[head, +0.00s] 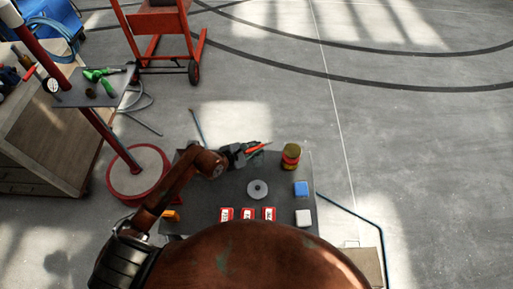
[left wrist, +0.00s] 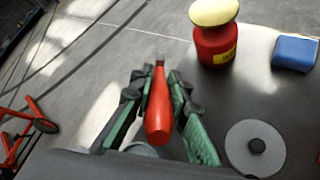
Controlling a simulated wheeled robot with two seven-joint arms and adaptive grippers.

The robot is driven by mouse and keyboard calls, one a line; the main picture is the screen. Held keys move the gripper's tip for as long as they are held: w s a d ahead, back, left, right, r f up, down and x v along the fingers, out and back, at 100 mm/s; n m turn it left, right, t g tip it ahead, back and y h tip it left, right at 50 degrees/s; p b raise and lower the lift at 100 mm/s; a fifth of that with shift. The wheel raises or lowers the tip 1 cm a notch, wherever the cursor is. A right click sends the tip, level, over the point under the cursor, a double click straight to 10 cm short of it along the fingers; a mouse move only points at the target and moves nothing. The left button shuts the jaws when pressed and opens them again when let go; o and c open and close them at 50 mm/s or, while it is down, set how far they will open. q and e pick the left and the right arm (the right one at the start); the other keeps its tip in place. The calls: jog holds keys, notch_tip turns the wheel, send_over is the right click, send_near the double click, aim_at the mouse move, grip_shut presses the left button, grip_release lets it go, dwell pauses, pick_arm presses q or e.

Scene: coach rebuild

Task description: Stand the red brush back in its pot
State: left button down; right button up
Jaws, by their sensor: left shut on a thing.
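The red brush (left wrist: 158,108) lies between the green-padded fingers of my left gripper (left wrist: 160,88) in the left wrist view. Its thick red end points toward the camera and its thin dark end away. In the head view the left gripper (head: 245,153) is over the far part of the dark table, with the brush (head: 258,147) tilted well over toward the right. A grey rounded rim (left wrist: 145,150), perhaps the pot, shows below the brush in the left wrist view, mostly hidden by the gripper. My right gripper is not in view.
A grey knobbed disc (head: 257,189), blue block (head: 301,188), white block (head: 303,217), orange block (head: 171,215) and three red labelled blocks (head: 247,214) occupy the table (head: 215,190).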

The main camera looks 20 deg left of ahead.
pick_arm(q)
jog(key=shift+f, duration=0.35)
jog(key=c, duration=1.8)
grip_release()
jog(key=shift+r, duration=0.1)
jog(key=shift+c, duration=0.2)
jog(key=shift+r, duration=0.45)
jog(key=v, duration=1.2)
jog(key=shift+f, duration=0.1)
